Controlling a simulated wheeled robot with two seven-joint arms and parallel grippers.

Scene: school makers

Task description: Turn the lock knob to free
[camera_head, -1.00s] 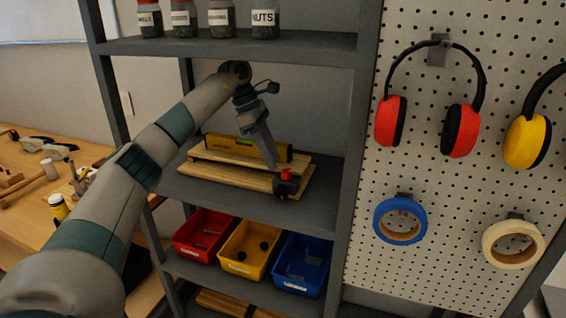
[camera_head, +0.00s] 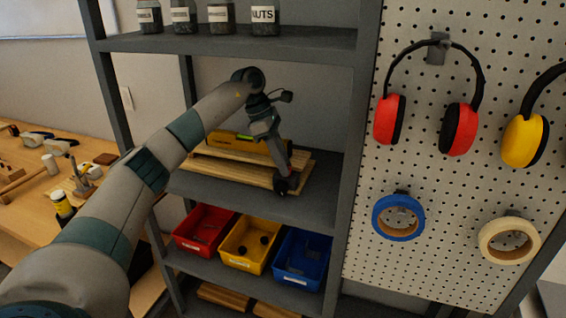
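My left arm comes in from the left, and its gripper (camera_head: 286,175) points down at the right front end of the middle shelf. It is over a small dark lock block (camera_head: 284,187) beside the wooden boards. The red lock knob on top of the block is almost wholly hidden behind the gripper; only a hint of red shows. I cannot tell whether the fingers are open or closed around the knob, or whether they touch it. My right gripper is out of view.
A yellow level (camera_head: 222,147) lies on stacked wooden boards (camera_head: 225,170) behind the gripper. The shelf's right post (camera_head: 348,150) stands close by. Labelled jars (camera_head: 264,18) are above; red, yellow and blue bins (camera_head: 302,280) are below. Ear defenders (camera_head: 458,130) hang on the pegboard at right.

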